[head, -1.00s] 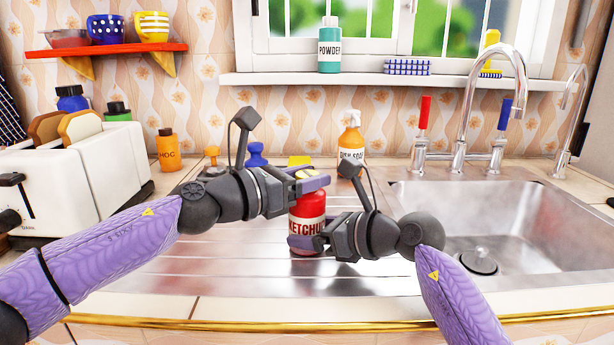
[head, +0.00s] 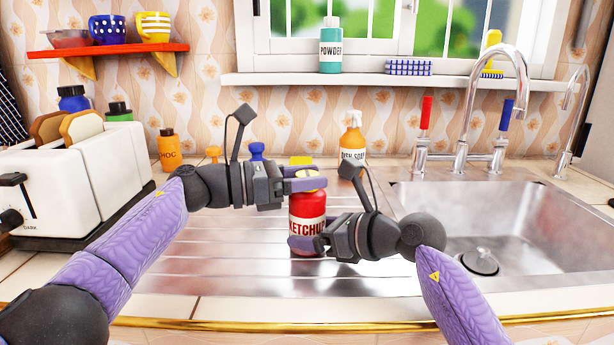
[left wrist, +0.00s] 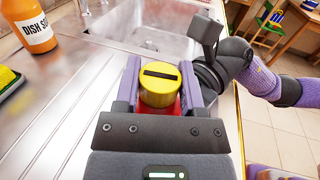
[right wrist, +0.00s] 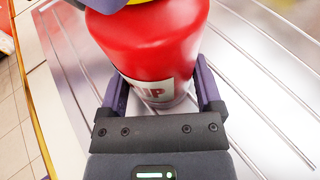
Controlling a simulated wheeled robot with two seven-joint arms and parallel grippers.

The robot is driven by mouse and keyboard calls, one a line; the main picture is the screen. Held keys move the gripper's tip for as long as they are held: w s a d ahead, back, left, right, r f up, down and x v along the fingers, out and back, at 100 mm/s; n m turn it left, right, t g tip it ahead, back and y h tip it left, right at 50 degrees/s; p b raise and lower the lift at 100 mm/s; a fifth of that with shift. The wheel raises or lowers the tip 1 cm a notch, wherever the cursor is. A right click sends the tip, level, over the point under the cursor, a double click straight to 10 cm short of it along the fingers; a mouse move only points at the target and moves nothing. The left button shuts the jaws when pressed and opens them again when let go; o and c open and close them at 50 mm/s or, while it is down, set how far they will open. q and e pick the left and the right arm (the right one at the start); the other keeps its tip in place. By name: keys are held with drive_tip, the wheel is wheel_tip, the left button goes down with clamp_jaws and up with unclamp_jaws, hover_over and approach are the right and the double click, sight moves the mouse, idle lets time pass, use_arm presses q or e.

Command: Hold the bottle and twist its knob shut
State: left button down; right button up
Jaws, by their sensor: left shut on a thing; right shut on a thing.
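The bottle is a red ketchup bottle (head: 308,207) with a white label, upright on the metal drainboard (head: 200,262); its red body (right wrist: 150,45) fills the upper right wrist view. Its yellow knob (left wrist: 159,82) has a dark slot across the top in the left wrist view. My left gripper (head: 310,180) is shut on the knob from the left, one finger on each side. My right gripper (head: 300,238) is shut on the lower body of the bottle; its fingers flank the label in the right wrist view (right wrist: 163,95).
The sink basin (head: 500,230) and tap (head: 465,110) are at the right. A dish soap bottle (head: 353,135) and a yellow sponge (head: 300,160) stand behind the ketchup. A white toaster (head: 75,180) is at the left. The drainboard between toaster and bottle is clear.

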use_arm(q)
drive_tip(key=shift+c, duration=0.9)
unclamp_jaws()
drive_tip(key=v, duration=1.2)
